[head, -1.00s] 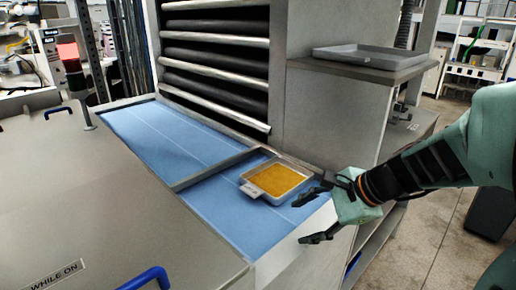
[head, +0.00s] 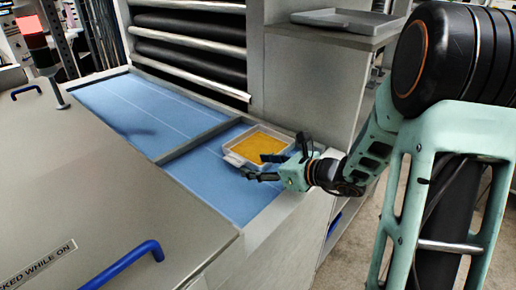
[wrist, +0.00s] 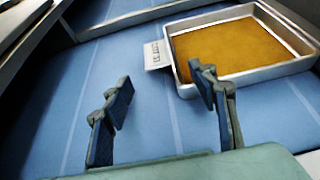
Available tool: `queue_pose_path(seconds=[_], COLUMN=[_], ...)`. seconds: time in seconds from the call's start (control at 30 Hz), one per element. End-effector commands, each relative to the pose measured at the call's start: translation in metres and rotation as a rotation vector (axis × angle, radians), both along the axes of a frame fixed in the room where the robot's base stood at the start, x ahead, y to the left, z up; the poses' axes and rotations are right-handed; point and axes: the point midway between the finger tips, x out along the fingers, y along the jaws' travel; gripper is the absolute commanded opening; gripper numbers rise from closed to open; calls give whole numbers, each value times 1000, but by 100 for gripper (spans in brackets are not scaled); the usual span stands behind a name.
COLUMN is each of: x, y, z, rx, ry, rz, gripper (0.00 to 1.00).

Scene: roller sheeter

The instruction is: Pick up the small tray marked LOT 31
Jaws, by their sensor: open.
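The small tray (head: 236,160) is a shallow, pale metal square filled with orange-yellow material. It lies flat on the blue belt near its right end. In the wrist view the tray (wrist: 275,77) is at upper right, with a pale label tab (wrist: 157,55) on its left side; the dark marks on the tab are too small to read surely. My gripper (head: 254,166) is open and empty beside the tray's near side. In the wrist view my gripper (wrist: 160,78) has the right finger overlapping the tray's near corner in the picture and the left finger over bare belt; contact cannot be told.
A grey divider bar (head: 195,138) crosses the blue belt (head: 130,110) left of the tray. Rollers (head: 190,50) stand behind. A larger grey tray (head: 345,20) sits on a shelf at upper right. A grey cover with blue handles (head: 125,265) fills the left front.

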Motion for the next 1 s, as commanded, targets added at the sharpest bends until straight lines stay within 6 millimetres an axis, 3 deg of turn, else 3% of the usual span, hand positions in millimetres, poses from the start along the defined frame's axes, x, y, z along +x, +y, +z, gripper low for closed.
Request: queue_pose_path(seconds=[0.5,0.83,1.0], x=[39,45,45], y=[40,45,45], z=[-23,-26,-26], rx=[-1,-2,-2], ry=[1,-2,-2], rz=[2,1,1], gripper=[54,54,37])
